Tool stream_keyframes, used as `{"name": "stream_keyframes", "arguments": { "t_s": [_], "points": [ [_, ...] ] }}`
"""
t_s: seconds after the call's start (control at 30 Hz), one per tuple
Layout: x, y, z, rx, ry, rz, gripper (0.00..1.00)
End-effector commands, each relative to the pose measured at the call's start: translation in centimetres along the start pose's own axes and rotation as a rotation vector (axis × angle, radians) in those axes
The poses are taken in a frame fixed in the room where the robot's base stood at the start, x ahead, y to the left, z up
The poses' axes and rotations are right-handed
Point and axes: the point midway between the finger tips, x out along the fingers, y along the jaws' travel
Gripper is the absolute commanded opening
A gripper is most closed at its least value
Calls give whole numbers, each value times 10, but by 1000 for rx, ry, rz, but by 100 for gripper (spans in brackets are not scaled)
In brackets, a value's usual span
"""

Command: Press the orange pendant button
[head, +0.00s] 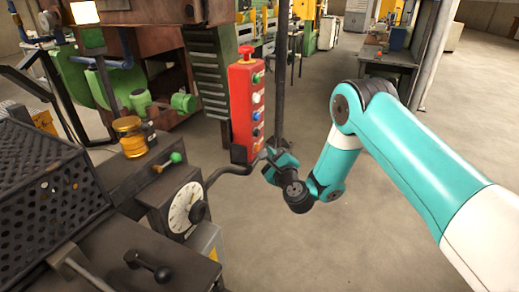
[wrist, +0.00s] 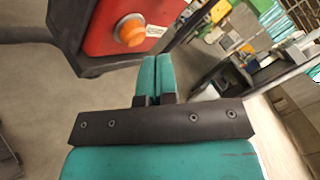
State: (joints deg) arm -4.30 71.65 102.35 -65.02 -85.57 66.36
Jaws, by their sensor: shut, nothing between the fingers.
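The red pendant box (head: 240,105) stands upright near the middle of the head view, with a column of coloured buttons down its front. In the wrist view the orange button (wrist: 130,32) is a round knob on the red pendant face (wrist: 98,38), with a small label beside it. My gripper (wrist: 157,62) is shut and empty. Its fingertips are just below and right of the orange button in the wrist picture, apart from it in the picture. In the head view my gripper (head: 270,156) is at the pendant's lower end, and the orange button is hard to make out there.
A control console with a white dial (head: 186,207), a green-knobbed lever (head: 175,158) and a black perforated cover (head: 45,195) stands at left. A dark post (head: 281,80) rises behind the pendant. A dark table (head: 388,60) is at the back right. Open floor lies at right.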

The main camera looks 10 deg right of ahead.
Motion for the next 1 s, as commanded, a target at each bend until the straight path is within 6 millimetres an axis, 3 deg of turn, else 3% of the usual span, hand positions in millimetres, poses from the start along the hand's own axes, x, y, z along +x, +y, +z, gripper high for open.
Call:
{"name": "stream_keyframes", "arguments": {
  "t_s": [1.0],
  "points": [
    [6,1,4,0,-1,0,0]
  ]
}}
